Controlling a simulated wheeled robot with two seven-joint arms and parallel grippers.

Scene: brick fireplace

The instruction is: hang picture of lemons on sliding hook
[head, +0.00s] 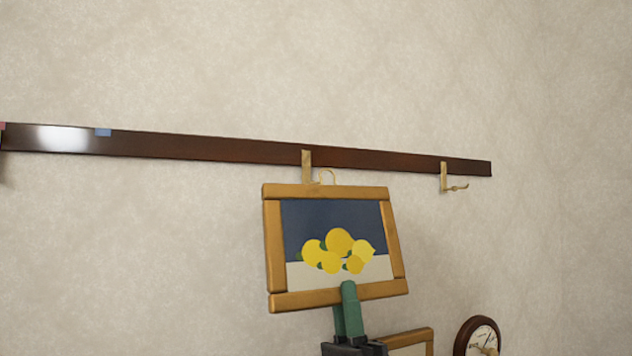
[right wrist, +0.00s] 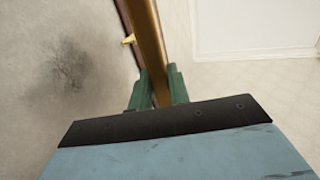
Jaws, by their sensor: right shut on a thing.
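The picture of lemons (head: 337,246) has a wooden frame and is held up in front of the wall, slightly tilted. My right gripper (head: 348,305) is shut on its bottom edge; the frame's edge (right wrist: 150,50) runs between the green fingers (right wrist: 158,90) in the right wrist view. A thin ring (head: 327,176) stands on the frame's top edge. It is close beside a brass sliding hook (head: 307,165) on the dark rail; I cannot tell whether they touch. A second brass hook (head: 444,177) is on the rail further right, empty. My left gripper is not in view.
The dark wooden rail (head: 230,149) crosses the wall, with a blue marker (head: 103,132) at left. Below are another wooden frame (head: 415,340) and a round clock (head: 478,337). The wall between the hooks is clear.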

